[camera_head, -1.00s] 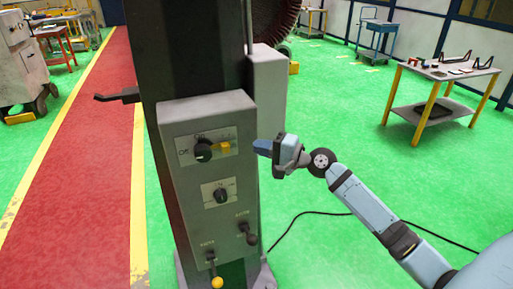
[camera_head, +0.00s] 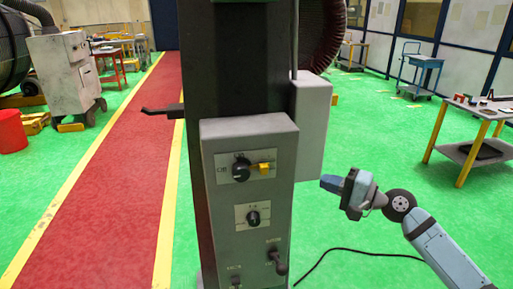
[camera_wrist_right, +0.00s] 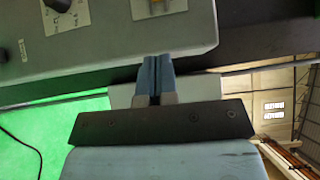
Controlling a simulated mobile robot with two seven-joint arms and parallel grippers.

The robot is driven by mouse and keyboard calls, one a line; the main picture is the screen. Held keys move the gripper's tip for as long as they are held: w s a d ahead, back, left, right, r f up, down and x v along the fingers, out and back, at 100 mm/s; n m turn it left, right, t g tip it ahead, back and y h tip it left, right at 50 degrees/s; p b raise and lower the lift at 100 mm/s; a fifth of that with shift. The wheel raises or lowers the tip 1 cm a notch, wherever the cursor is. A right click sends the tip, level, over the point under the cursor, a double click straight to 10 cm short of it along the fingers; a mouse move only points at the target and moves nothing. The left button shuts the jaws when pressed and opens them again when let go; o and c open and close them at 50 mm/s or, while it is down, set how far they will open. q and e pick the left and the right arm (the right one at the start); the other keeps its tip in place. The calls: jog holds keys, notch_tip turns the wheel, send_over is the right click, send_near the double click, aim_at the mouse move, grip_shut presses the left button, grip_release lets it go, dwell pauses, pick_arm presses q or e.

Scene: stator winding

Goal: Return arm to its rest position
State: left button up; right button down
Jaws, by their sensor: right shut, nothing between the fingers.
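My right gripper (camera_head: 331,184) is in the head view, to the right of the grey control box and apart from it. Its blue fingers are shut with nothing between them and point left. In the right wrist view the two shut fingers (camera_wrist_right: 157,78) point up at the lower edge of the control box. The right arm (camera_head: 440,250) reaches in from the lower right. My left gripper is in neither view.
The control box (camera_head: 222,215), with black knobs and a yellow switch (camera_head: 264,168), stands on a dark column (camera_head: 238,60). A work table (camera_head: 465,155) stands at the right and a blue cart (camera_head: 420,62) behind.

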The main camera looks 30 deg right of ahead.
jog(key=s+a+f+n+g+h+p, duration=0.1)
jog(key=s+a+f+n+h, duration=0.15)
jog(key=f, duration=0.65)
jog(key=s+a+f+n+g+h, duration=0.15)
jog(key=a+f, duration=0.25)
jog(key=f, duration=0.6)
jog(key=s+a+f+n+g+h+p, duration=0.1)
jog(key=s+a+f+n+h, duration=0.1)
jog(key=s+a+f+n, duration=0.8)
jog(key=s+a+f, duration=0.3)
jog(key=s+a, duration=0.2)
jog(key=shift+f+n+g+p, duration=0.2)
jog(key=shift+n+g+p, duration=0.1)
jog(key=shift+g+p, duration=0.05)
